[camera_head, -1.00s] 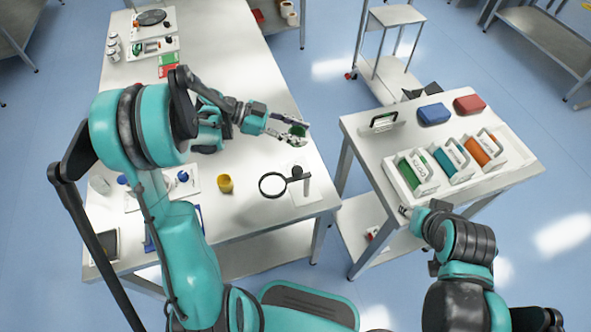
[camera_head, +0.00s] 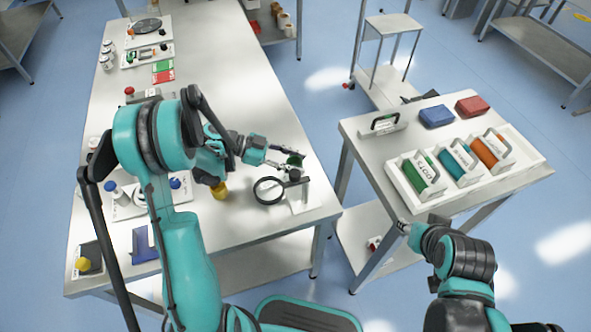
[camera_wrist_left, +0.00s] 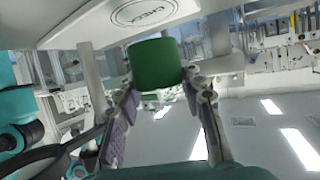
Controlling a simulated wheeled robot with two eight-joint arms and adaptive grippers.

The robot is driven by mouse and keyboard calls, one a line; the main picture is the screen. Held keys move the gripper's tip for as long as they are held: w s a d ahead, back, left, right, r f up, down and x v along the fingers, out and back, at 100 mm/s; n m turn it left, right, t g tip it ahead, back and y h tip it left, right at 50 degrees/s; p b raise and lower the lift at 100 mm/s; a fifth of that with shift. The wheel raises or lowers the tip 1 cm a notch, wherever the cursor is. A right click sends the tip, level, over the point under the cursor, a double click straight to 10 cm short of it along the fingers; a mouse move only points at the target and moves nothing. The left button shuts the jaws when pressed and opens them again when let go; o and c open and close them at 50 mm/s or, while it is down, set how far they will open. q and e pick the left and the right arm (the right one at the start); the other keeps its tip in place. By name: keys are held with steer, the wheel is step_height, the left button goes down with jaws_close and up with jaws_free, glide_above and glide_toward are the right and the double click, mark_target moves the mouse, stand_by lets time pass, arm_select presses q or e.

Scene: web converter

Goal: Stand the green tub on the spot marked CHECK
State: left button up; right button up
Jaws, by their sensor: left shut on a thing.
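The green tub (camera_head: 295,160) is held between the fingertips of my left gripper (camera_head: 290,163), above the right side of the long table. In the left wrist view the tub (camera_wrist_left: 156,64) sits between the two fingers of the gripper (camera_wrist_left: 160,88). That view also shows a pale surface with an oval mark (camera_wrist_left: 141,11) that seems to read CHECK, beyond the tub and apart from it. In the head view, a white plate (camera_head: 303,201) lies by the magnifier, just nearer than the tub; its print cannot be read. My right gripper (camera_head: 404,227) is beside the side table; its fingers are unclear.
The magnifier (camera_head: 269,190) on its stand is close below my left gripper. A yellow tub (camera_head: 219,190) stands left of it. Red and green cards (camera_head: 163,76) lie farther back. The side table holds a white tray (camera_head: 452,208) with coloured, handled boxes.

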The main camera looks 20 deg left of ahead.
arm_select(q)
step_height(320, 180, down, 3)
steer(key=shift+r+b, duration=0.1)
steer(key=shift+b, duration=0.35)
steer(key=o, duration=0.9)
steer(key=shift+o, duration=0.2)
steer(key=shift+r, duration=0.1)
